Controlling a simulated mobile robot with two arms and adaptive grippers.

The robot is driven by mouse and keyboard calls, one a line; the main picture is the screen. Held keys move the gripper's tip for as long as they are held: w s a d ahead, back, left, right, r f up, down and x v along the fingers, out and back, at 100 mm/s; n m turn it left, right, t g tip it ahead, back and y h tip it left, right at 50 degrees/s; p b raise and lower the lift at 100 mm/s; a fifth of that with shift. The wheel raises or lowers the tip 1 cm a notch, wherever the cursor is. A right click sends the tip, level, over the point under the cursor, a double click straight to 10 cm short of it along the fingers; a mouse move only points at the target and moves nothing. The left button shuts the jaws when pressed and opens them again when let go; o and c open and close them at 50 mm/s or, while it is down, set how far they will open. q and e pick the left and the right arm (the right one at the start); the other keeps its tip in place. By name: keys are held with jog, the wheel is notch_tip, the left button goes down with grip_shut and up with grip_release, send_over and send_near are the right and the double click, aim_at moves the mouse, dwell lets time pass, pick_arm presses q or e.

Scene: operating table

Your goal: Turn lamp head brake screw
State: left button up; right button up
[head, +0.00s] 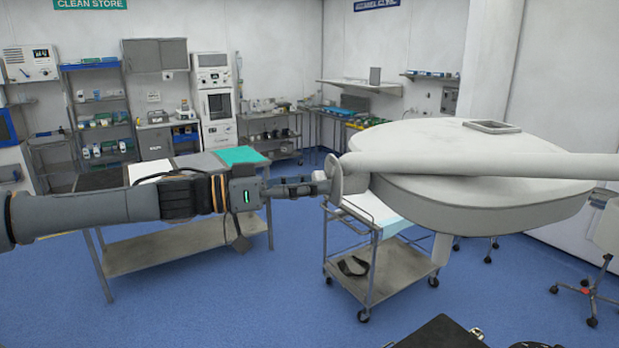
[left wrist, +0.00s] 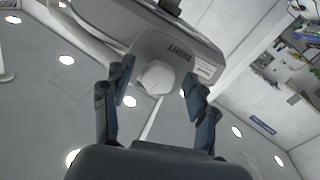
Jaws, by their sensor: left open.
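The lamp head (head: 480,200) is a large, pale round disc on a long pale arm (head: 470,165) at the right of the head view. The brake screw (head: 321,184) is a small pale knob at the left end of that arm. In the left wrist view the brake screw (left wrist: 160,77) is a faceted white knob below a grey housing with lettering that seems to read "TIGHT". My left gripper (head: 305,187) comes in level from the left. Its open fingers (left wrist: 157,88) stand on either side of the knob, and I cannot tell whether they touch it. My right gripper is out of view.
A steel table (head: 180,250) with a green cloth stands below my left arm. A wheeled cart (head: 390,280) stands under the lamp head. Shelves (head: 100,110) and cabinets line the back wall. The blue floor between table and cart is clear.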

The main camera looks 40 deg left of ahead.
pick_arm(q)
jog(key=shift+c, duration=0.4)
jog(key=c, duration=1.1)
jog(key=shift+o, duration=0.2)
